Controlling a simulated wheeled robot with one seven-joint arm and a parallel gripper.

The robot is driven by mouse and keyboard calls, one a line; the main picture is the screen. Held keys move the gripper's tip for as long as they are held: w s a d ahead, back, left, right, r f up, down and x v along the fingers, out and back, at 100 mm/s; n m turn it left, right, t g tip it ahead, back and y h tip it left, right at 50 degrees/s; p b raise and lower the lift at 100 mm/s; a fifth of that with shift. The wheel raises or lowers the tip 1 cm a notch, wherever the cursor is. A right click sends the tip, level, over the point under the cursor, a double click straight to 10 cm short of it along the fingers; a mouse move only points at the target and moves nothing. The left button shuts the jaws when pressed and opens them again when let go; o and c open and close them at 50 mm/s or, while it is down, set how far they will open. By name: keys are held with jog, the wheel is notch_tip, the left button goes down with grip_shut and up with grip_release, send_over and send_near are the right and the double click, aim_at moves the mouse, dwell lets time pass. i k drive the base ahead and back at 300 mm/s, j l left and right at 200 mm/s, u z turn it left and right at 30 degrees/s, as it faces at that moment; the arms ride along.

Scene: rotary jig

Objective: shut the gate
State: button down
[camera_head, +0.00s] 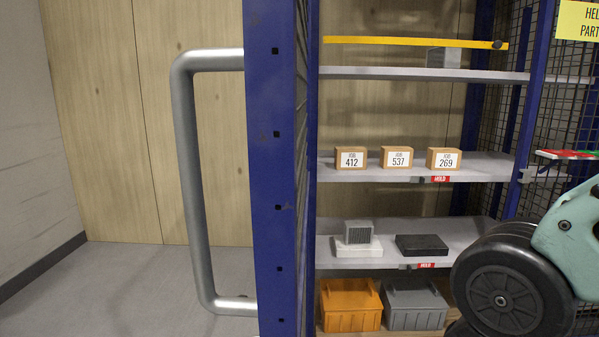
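The gate's blue upright (270,170) stands close in front, left of centre, running from top to bottom of the view. A thick grey bar handle (190,180) sticks out from its left side. The gate is seen nearly edge-on, with a thin strip of its mesh showing along the right of the upright. It stands open, leaving the shelves of the cage uncovered to its right. Its hinges and latch cannot be made out. My gripper is not in view; only part of my arm shows at the lower right, apart from the gate in the picture.
A yellow bar (414,42) lies on top. A blue post (525,100) with mesh stands right. Floor (120,290) at left is clear.

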aim_at(275, 57)
jog(key=k+j, duration=0.2)
jog(key=j, duration=0.2)
jog(key=k+j, duration=0.15)
jog(key=j, duration=0.2)
jog(key=k+j, duration=0.2)
jog(key=j, duration=0.2)
jog(key=u, duration=0.35)
jog(key=j+u, duration=0.15)
jog(key=u, duration=0.55)
jog(key=i, duration=0.05)
